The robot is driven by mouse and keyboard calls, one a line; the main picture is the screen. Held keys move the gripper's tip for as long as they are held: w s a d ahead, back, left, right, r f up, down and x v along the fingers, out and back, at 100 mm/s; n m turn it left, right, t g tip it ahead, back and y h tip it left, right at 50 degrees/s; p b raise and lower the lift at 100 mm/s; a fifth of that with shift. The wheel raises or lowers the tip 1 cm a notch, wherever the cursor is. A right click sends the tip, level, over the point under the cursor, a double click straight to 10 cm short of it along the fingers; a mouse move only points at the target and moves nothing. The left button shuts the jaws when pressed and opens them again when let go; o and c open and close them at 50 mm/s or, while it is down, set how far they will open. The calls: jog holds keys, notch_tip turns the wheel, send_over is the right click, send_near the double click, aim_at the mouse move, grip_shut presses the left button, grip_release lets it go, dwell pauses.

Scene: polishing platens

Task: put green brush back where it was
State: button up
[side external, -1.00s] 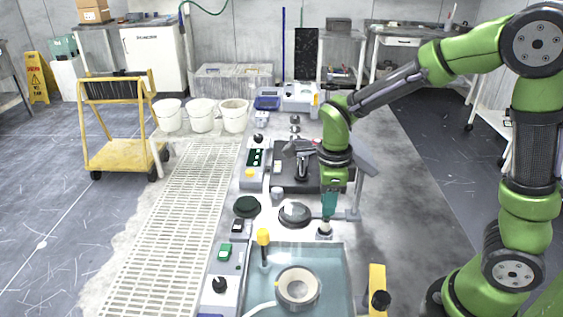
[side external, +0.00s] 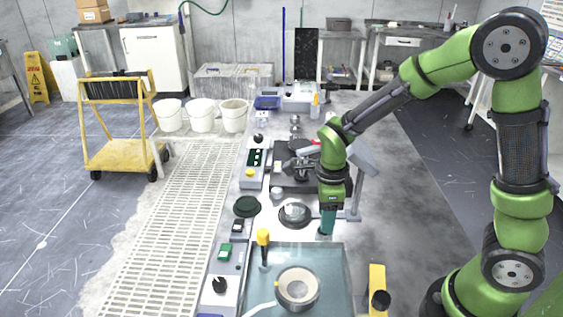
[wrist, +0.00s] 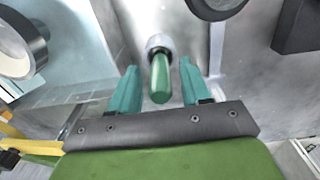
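The green brush (wrist: 160,80) shows in the wrist view as a green handle with a pale collar at its far end. It stands between the two teal fingers of my gripper (wrist: 157,88), which is open, with a gap on each side. In the side view my gripper (side external: 327,222) points down, low over the bench just behind the blue-grey basin. It hides the brush there. What the brush stands on cannot be made out.
The basin (side external: 337,262) in front holds a round ring-shaped part (side external: 297,288). A yellow-topped tool (side external: 263,240) stands at its left rim. A round platen (side external: 295,213) lies close left of my gripper, and a grey post (side external: 354,205) stands close right. Bench farther right is clear.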

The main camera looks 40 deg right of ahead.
notch_tip(320, 180, up, 11)
jog(key=shift+r, duration=0.1)
jog(key=s+r+n+t+y, duration=0.1)
jog(key=s+r+n+t, duration=0.2)
jog(key=n, duration=0.8)
jog(key=s+r+n+t+y, duration=0.1)
jog(key=s+r+n+t, duration=0.3)
jog(key=s+n, duration=0.3)
jog(key=n, duration=0.5)
